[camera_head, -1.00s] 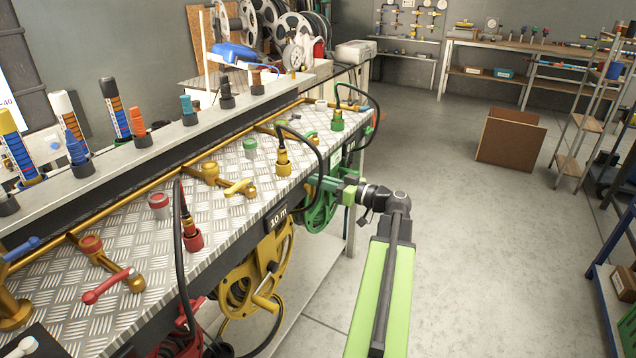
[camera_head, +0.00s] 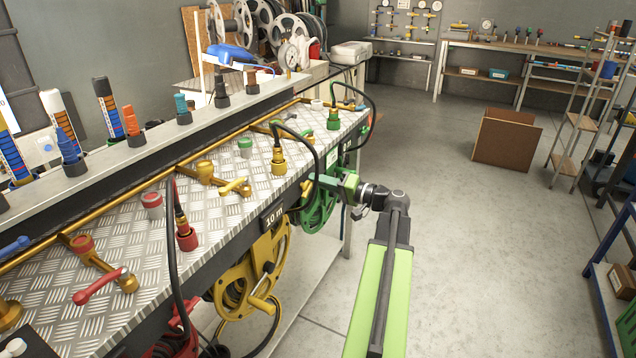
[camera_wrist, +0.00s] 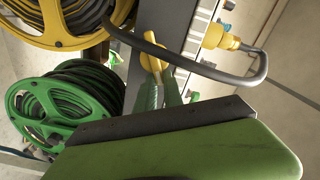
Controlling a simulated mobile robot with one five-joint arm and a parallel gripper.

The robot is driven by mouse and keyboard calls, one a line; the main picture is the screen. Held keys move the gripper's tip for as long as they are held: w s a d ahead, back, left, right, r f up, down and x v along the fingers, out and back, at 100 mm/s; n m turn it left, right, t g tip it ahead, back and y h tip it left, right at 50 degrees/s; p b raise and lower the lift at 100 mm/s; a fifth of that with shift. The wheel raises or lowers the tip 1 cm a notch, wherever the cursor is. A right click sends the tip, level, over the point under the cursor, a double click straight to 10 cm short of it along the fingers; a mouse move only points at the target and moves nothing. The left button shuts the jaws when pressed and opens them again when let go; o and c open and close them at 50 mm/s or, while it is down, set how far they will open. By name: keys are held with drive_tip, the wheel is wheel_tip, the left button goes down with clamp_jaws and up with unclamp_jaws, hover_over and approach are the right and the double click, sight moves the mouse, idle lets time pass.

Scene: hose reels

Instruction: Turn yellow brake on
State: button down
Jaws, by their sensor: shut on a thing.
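The yellow brake (camera_wrist: 152,56) shows in the wrist view as a small yellow lever at the bench's dark front edge, between the yellow reel (camera_wrist: 58,36) and the green reel (camera_wrist: 42,128). My gripper (camera_wrist: 160,84) is shut on this lever, with its fingers on either side. The yellow reel (camera_head: 232,285) hangs below the "10 m" plate, left of my gripper.
A black hose (camera_wrist: 262,65) loops from the yellow coupling (camera_head: 279,165) over the bench edge close to my gripper. Valves and couplings stand on the metal bench top (camera_head: 225,215). The floor (camera_head: 430,180) to the right is clear, with a brown box (camera_head: 505,140) farther back.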

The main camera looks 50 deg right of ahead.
drive_tip(key=m, duration=0.1)
drive_tip(key=f+m, duration=0.1)
drive_tip(key=m, duration=0.1)
drive_tip(key=m+b, duration=0.1)
drive_tip(key=m, duration=0.1)
drive_tip(key=shift+a+f, duration=0.15)
drive_tip(key=shift+f, duration=0.25)
drive_tip(key=shift+m, duration=0.3)
drive_tip(key=c, duration=1.4)
unclamp_jaws()
drive_tip(key=shift+r, duration=0.1)
drive_tip(key=v, duration=1.7)
drive_tip(key=shift+s+d+r, duration=0.15)
drive_tip(key=shift+d+r, duration=0.05)
drive_tip(key=shift+d, duration=0.15)
